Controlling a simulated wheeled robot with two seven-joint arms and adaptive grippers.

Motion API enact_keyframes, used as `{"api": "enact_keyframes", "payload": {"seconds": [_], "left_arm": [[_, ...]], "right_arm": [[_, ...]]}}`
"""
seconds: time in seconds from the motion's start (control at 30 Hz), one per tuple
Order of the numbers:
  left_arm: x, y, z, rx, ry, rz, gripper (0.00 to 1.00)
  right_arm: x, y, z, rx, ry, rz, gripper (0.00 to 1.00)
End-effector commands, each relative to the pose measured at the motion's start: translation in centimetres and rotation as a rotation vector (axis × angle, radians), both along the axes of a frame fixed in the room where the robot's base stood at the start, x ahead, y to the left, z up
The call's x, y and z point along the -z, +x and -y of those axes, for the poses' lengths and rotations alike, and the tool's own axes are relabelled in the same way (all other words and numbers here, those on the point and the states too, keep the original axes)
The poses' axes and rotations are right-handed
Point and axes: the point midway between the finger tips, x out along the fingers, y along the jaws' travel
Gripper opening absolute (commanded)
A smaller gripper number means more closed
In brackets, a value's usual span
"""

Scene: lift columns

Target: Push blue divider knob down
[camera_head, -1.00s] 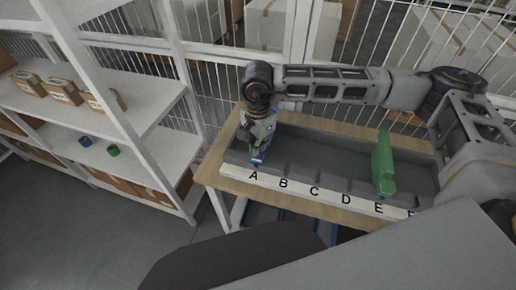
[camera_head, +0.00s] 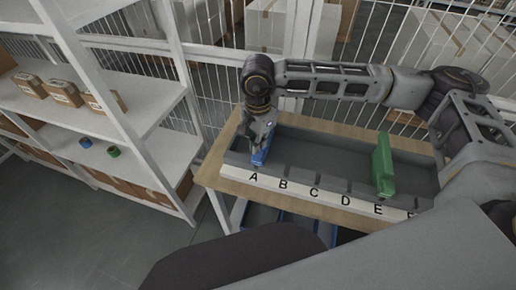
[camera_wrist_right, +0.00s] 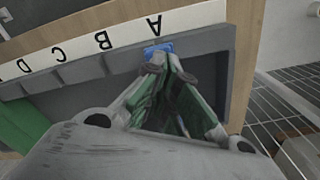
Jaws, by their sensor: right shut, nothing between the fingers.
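The blue divider (camera_head: 262,155) stands in the grey tray at the slot above the letter A, at the tray's left end. In the right wrist view its blue knob (camera_wrist_right: 158,49) shows just past my fingertips. My right gripper (camera_head: 264,138) is shut and empty, pointing down at the blue divider. In the right wrist view its fingertips (camera_wrist_right: 165,62) come together right at the blue knob; I cannot tell whether they touch it. The lower part of the divider is hidden in the tray. My left gripper is not in view.
The grey tray (camera_head: 330,155) with its white lettered strip (camera_head: 300,191) sits on a wooden table (camera_head: 212,172). A green divider (camera_head: 383,165) stands upright near E. White shelves (camera_head: 150,105) with boxes are at left, a wire fence behind.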

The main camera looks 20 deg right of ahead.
Motion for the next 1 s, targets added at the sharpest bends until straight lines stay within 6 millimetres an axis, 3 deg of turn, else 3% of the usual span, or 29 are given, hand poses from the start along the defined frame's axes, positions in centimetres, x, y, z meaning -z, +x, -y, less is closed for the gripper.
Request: {"api": "enact_keyframes", "payload": {"seconds": [1.0], "left_arm": [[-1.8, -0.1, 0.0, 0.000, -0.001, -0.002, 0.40]], "right_arm": [[-6.2, 0.0, 0.0, 0.000, 0.001, 0.000, 0.00]]}}
